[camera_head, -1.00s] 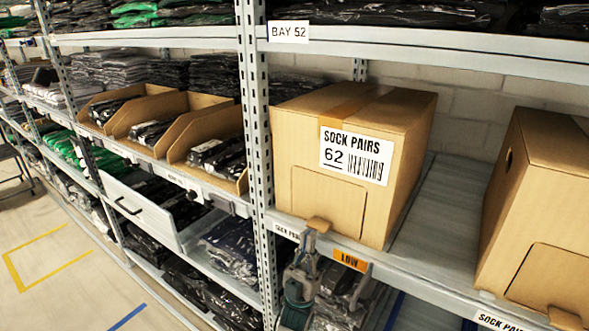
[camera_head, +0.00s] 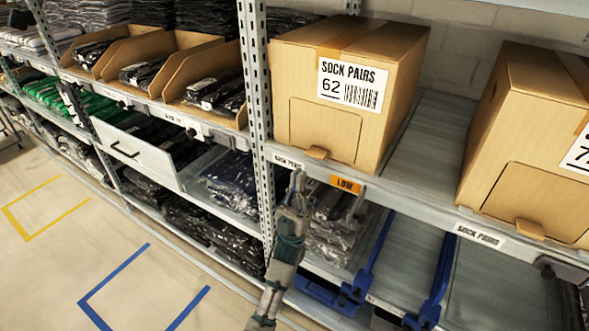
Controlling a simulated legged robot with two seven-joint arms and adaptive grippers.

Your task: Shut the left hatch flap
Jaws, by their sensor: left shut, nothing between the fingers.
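The left carton (camera_head: 395,65), labelled "SOCK PAIRS 62", stands on the shelf right of the upright post. Its front hatch flap (camera_head: 325,130) is a cut panel low in the front face. The flap looks flush with that face, with a small tab (camera_head: 316,152) sticking out at its bottom edge. My left gripper (camera_head: 297,180) is below and slightly left of the tab, in front of the shelf edge. Its fingers are together and empty, apart from the flap. My right gripper is out of view.
A second carton (camera_head: 520,110) stands to the right, its hatch panel also looking flush. The shelf edge (camera_head: 410,200) runs below both cartons. Blue-armed fittings (camera_head: 372,255) sit lower down. Bare shelf (camera_head: 430,140) lies between the cartons. The upright post (camera_head: 255,80) is left.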

